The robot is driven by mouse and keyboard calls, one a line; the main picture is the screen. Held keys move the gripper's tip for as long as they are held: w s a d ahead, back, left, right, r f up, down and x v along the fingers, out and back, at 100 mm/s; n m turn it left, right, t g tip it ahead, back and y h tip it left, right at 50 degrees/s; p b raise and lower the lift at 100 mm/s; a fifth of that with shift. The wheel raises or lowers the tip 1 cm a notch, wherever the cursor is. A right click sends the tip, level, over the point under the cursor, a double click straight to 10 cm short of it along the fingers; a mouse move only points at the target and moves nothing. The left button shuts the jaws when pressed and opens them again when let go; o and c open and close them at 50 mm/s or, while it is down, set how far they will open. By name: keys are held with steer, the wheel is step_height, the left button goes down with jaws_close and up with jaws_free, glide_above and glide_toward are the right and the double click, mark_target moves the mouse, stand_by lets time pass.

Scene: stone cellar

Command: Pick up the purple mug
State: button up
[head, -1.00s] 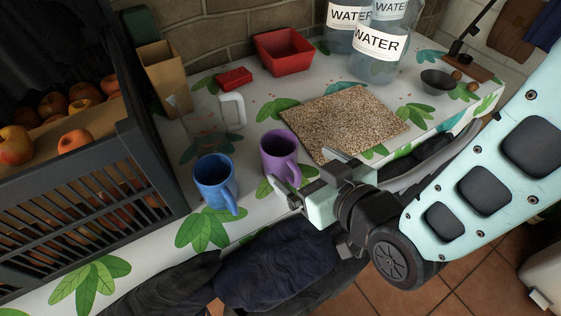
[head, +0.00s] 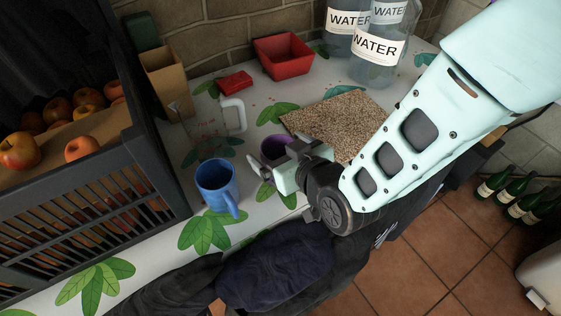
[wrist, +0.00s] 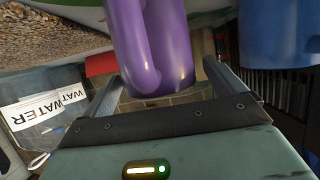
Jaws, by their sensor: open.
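The purple mug (head: 274,149) stands on the leaf-patterned table, partly hidden behind my gripper (head: 275,166) in the head view. In the wrist view the purple mug (wrist: 150,45) fills the upper middle, its handle toward the camera. My gripper (wrist: 162,85) is open there, with one finger on either side of the mug's lower part in the picture. I cannot tell whether the fingers touch it. The blue mug (head: 217,184) stands to the left in the head view and shows at the upper right of the wrist view (wrist: 275,30).
A cork-like mat (head: 340,122) lies behind the gripper. A clear jug with a white handle (head: 233,115), a red box (head: 284,56) and water bottles (head: 375,55) stand farther back. A dark crate of apples (head: 125,170) stands at left. Dark cloth (head: 275,265) lies along the front.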

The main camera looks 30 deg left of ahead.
steer(key=c, duration=1.2)
steer(key=shift+r, duration=0.2)
steer(key=shift+c, duration=0.2)
